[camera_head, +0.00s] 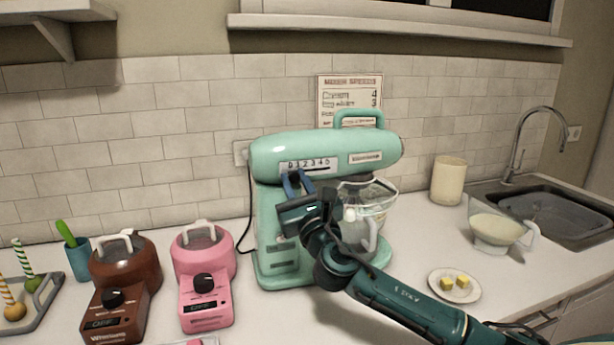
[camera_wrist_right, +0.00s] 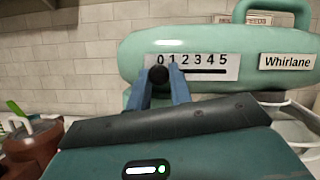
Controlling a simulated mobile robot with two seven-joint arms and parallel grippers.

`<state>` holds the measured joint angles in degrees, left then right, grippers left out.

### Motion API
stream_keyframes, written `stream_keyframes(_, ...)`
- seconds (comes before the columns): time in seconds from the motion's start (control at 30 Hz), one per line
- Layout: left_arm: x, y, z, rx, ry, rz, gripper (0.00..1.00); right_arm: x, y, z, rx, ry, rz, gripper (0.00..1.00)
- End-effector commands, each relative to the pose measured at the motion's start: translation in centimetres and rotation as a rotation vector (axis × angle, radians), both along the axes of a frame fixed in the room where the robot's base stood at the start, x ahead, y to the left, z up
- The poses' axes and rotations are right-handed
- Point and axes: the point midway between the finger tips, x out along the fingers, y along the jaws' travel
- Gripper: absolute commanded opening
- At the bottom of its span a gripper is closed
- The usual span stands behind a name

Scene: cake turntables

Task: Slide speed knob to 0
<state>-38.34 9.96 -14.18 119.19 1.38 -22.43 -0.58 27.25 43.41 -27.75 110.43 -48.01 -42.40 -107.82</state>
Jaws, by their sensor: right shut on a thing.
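The mint-green stand mixer (camera_head: 330,146) stands on the counter against the tiled wall. Its white speed scale reads 0 to 5, with a dark slot under the digits. The black speed knob (camera_wrist_right: 158,74) sits at the left end of the slot, just below the 0, in the right wrist view. The knob also shows as a dark spot in the head view (camera_head: 295,179). My right gripper (camera_wrist_right: 161,80) has its blue fingertips on either side of the knob and is shut on it; it also shows in the head view (camera_head: 297,181). My left gripper is out of view.
A glass mixer bowl (camera_head: 371,195) is partly hidden behind my right arm. A small plate with yellow cubes (camera_head: 455,286), a measuring jug (camera_head: 495,232) and a sink (camera_head: 560,212) are at right.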

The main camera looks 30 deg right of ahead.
Motion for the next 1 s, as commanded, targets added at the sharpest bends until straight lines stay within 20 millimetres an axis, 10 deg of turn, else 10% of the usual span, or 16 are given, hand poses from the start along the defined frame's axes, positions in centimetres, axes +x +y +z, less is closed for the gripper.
stream_keyframes(0.17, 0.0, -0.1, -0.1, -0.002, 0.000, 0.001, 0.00, 0.0, 0.4, 0.0, -0.002, -0.001, 0.012, 0.00)
stream_keyframes(0.2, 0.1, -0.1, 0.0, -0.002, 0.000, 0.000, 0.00, 0.0, 0.4, 0.0, -0.002, -0.001, 0.012, 0.24)
stream_keyframes(0.4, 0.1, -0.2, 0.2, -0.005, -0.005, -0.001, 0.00, -0.1, 0.3, 0.0, -0.002, -0.002, 0.010, 0.41)
stream_keyframes(0.77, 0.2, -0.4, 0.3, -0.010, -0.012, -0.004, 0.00, -0.7, 0.3, -0.5, -0.002, 0.000, 0.007, 0.41)
stream_keyframes(1.0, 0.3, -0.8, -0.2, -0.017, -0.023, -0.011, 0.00, -5.0, 1.0, -2.5, -0.003, 0.003, 0.010, 0.41)
